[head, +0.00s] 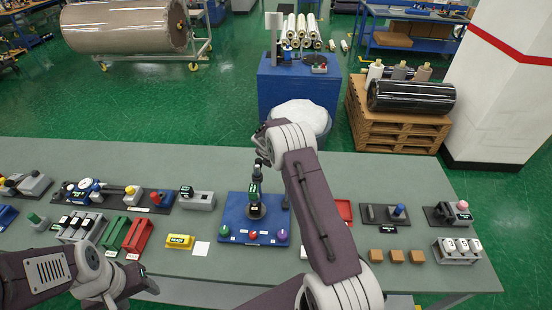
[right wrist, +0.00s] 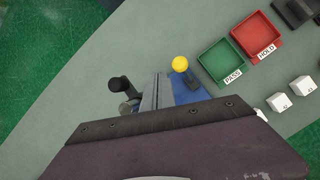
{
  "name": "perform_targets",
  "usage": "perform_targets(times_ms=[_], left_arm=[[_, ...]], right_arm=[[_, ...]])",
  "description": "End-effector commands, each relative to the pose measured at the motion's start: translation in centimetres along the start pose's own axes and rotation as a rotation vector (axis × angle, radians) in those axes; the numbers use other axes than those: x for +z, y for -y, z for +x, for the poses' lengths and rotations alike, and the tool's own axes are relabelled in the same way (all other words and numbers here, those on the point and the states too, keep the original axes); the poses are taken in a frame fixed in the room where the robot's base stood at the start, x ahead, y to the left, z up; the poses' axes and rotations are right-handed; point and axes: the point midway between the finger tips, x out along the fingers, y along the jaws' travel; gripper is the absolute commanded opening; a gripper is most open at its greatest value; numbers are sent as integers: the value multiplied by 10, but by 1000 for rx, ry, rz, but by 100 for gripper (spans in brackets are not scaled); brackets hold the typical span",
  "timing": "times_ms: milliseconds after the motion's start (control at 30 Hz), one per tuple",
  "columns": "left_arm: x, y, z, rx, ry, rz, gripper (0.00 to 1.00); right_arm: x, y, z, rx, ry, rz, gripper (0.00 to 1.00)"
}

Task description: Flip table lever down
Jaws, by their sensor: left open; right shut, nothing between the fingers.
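A blue plate (head: 237,232) on the grey-green table carries a dark upright stick with a green label (head: 254,197) and several coloured buttons along its front. Which part is the table lever I cannot tell for sure. My right gripper (right wrist: 153,93) is shut and empty; its arm reaches over the plate and hides part of it in the head view. In the right wrist view a dark rounded handle (right wrist: 121,84) is just left of the fingertips, and a yellow knob (right wrist: 180,63) is to their right. My left gripper (head: 147,281) is open and empty near the table's front left.
Green and red trays, marked PASS (right wrist: 218,63) and HOLD (right wrist: 258,36), lie right of the blue plate. A yellow block (head: 180,241) and small tan blocks (head: 397,256) are on the table. Devices line the left side. Bare table runs along the back edge.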

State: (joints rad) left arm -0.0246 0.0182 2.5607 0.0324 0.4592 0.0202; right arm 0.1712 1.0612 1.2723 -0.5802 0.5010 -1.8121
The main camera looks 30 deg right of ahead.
Motion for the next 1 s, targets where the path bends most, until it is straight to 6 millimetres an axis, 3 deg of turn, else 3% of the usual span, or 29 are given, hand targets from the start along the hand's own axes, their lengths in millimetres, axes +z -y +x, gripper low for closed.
perform_targets(times_ms=[267,800,900,1000], left_arm=[[1,0,10,0,0,0,56],[1,0,11,0,0,0,56],[3,0,30,0,-1,0,56],[7,1,66,0,0,0,56]], right_arm=[[22,-12,-19,0,-2,0,0],[22,-13,-19,-1,-3,-1,0],[19,-23,-16,25,14,-7,0],[21,-46,-41,101,65,-12,0]])
